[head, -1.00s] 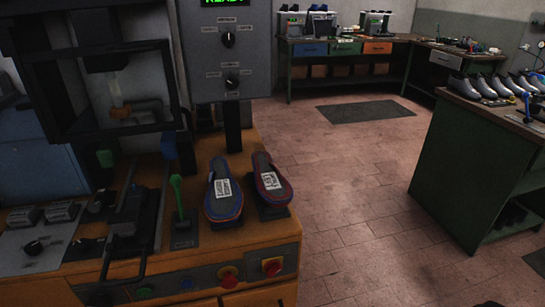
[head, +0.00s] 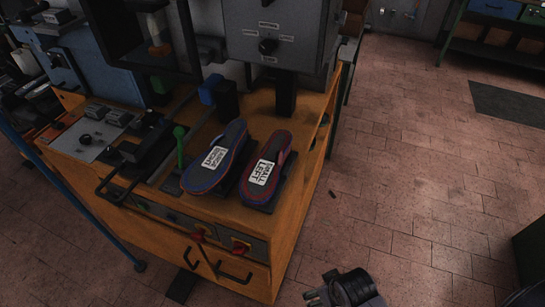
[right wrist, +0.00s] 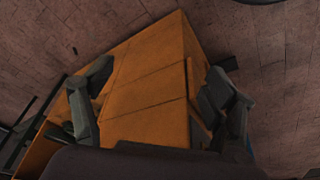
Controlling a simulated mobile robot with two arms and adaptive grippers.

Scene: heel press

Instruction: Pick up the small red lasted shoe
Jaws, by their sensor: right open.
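The small red lasted shoe (head: 263,172) lies at the front right corner of the orange bench top, with a white label reading SMALL LEFT. A larger blue shoe (head: 213,165) with its own white label lies close on its left. My right gripper (head: 318,297) is at the bottom of the head view, low and to the right of the bench, well apart from the shoes. In the right wrist view its two fingers (right wrist: 158,72) are spread with nothing between them, facing the orange bench body (right wrist: 150,90). No shoe can be made out there. My left gripper is not in view.
A green-knobbed lever (head: 180,147) stands just left of the blue shoe. The grey control box (head: 280,38) on its dark post rises behind the shoes. Bench drawers with handles (head: 218,268) face front.

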